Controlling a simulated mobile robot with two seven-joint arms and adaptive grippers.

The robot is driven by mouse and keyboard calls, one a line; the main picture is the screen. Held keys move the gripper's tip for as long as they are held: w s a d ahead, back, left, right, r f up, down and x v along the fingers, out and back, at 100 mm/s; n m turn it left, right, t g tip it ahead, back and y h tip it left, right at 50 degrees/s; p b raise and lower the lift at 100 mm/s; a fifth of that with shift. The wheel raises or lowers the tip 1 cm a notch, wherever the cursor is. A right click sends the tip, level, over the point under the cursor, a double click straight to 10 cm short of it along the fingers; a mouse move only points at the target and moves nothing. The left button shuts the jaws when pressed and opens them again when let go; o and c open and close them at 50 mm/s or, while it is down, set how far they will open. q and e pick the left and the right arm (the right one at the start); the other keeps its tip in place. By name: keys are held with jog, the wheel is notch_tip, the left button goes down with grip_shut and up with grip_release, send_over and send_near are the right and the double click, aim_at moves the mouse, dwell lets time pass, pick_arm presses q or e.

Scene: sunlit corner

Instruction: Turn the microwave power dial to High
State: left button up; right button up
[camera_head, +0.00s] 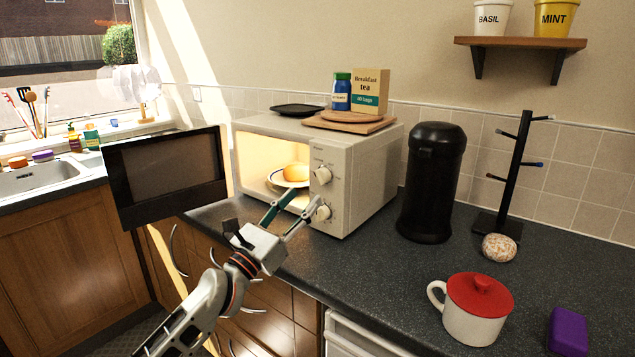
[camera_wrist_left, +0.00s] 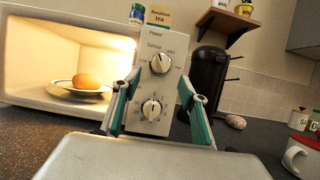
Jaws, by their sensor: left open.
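The cream microwave (camera_head: 365,178) stands on the dark worktop with its door (camera_head: 165,172) swung open to the left. Its power dial (camera_head: 323,175) is the upper knob on the front panel; it also shows in the left wrist view (camera_wrist_left: 160,63), under the word Power. The lower knob (camera_head: 322,211), with a ring of numbers, shows in the left wrist view (camera_wrist_left: 151,110) between my fingers. My left gripper (camera_head: 297,207) is open, its fingers pointing at the panel around the lower knob's height; I cannot tell whether they touch it. My right gripper is out of view.
Inside the lit microwave an orange-yellow round item (camera_head: 296,172) sits on a plate. A tray (camera_head: 297,110), boards, a blue bottle (camera_head: 341,92) and a tea box (camera_head: 370,90) are on top. A black bin-like canister (camera_head: 432,182), mug tree (camera_head: 517,170) and red-lidded mug (camera_head: 474,309) stand right.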

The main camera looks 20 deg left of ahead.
aim_at(318, 182)
pick_arm(q)
jog(key=x, duration=0.6)
jog(key=shift+w+d+r, duration=0.15)
jog(key=shift+w+r, duration=0.1)
jog(key=c, duration=1.1)
